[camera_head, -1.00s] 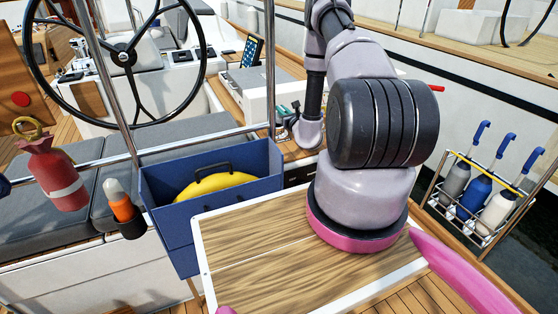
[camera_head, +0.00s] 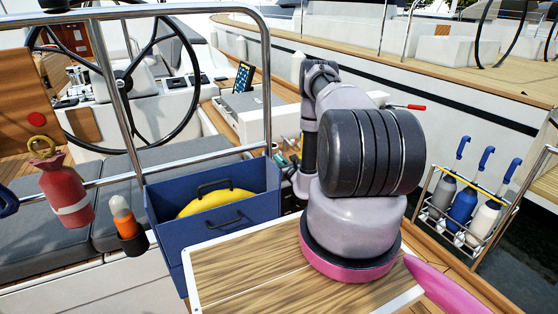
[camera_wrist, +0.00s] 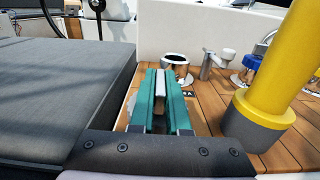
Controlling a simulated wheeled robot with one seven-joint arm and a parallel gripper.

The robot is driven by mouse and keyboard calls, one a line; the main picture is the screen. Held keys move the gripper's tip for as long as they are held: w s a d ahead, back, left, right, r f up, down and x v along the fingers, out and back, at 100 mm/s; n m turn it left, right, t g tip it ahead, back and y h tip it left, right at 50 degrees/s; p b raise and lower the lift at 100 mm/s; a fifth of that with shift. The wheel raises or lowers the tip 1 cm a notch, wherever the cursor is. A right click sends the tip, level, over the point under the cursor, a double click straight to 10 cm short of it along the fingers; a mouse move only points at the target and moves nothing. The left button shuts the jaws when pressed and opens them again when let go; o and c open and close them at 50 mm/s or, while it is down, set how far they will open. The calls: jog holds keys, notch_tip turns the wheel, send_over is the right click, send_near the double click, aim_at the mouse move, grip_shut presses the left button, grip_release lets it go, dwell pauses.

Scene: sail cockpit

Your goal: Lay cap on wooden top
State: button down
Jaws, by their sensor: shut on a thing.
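My gripper (camera_wrist: 163,100) shows in the wrist view with teal fingers, shut on a narrow pale thing (camera_wrist: 179,74) seen edge-on between them. I cannot tell from its shape whether this is the cap. Beneath and beyond the fingers is a slatted wooden top (camera_wrist: 210,100); the fingers hide part of it, and I cannot tell whether the held thing touches it. In the head view my arm hides the gripper. A wooden table top with a white edge (camera_head: 240,268) lies in front of my arm there.
In the wrist view, a dark-rimmed round pot (camera_wrist: 178,60), a tap (camera_wrist: 211,62) and a blue-and-silver fitting (camera_wrist: 247,68) stand beyond. A yellow post (camera_wrist: 277,68) stands right, a grey cushion (camera_wrist: 65,90) left. A blue box (camera_head: 165,215) and bottle rack (camera_head: 470,220) show in the head view.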

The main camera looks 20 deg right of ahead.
jog(key=shift+f, duration=0.15)
jog(key=c, duration=0.9)
grip_release()
jog(key=s, duration=1.2)
jog(key=shift+d, duration=0.2)
